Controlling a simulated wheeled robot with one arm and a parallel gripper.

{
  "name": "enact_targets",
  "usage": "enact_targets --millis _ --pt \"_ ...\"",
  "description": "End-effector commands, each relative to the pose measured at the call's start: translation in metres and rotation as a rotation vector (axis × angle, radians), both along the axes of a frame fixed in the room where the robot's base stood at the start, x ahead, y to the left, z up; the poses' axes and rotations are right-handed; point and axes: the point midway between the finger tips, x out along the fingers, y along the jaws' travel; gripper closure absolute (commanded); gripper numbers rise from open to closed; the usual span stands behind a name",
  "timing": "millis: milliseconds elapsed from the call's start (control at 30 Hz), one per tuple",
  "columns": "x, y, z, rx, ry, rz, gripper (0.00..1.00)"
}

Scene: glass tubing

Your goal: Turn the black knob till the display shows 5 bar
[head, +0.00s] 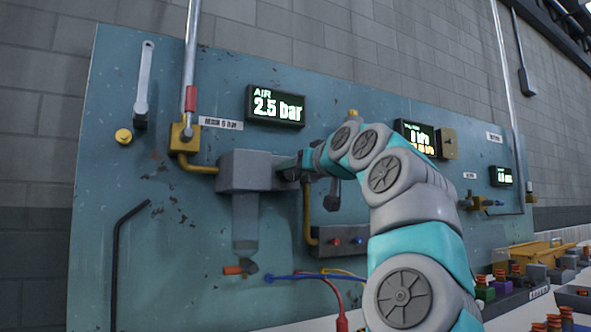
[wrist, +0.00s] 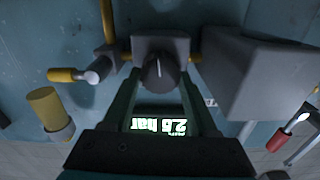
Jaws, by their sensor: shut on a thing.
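The black knob (wrist: 160,74) with a white pointer line sits on a grey block (wrist: 150,43) in the wrist view. My gripper (wrist: 160,84) is shut on it, one finger on each side. In the head view my gripper (head: 288,168) reaches the right side of the grey regulator body (head: 245,170), and the knob is hidden there. The AIR display (head: 276,106) above reads 2.5 bar. The display (wrist: 160,126) also shows upside down in the wrist view, between the fingers.
A clear bowl (head: 245,220) hangs under the regulator. A yellow pipe (head: 200,168) joins it on the left. Right of the arm are a second display (head: 415,137) and a bench with coloured parts (head: 500,285). A label (head: 220,124) beside the display is hard to read.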

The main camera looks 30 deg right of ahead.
Motion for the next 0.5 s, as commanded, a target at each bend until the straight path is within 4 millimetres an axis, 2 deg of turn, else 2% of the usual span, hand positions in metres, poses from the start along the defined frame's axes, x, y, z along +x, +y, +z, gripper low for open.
enact_targets --millis 67,400,500 --pt "0.0 0.0002 0.0 0.0 0.0 0.0 0.56" --pt "0.0 0.0004 0.0 0.0 0.0 0.001 0.94" --pt "0.0 0.0004 0.0 0.001 0.0 0.001 0.97"
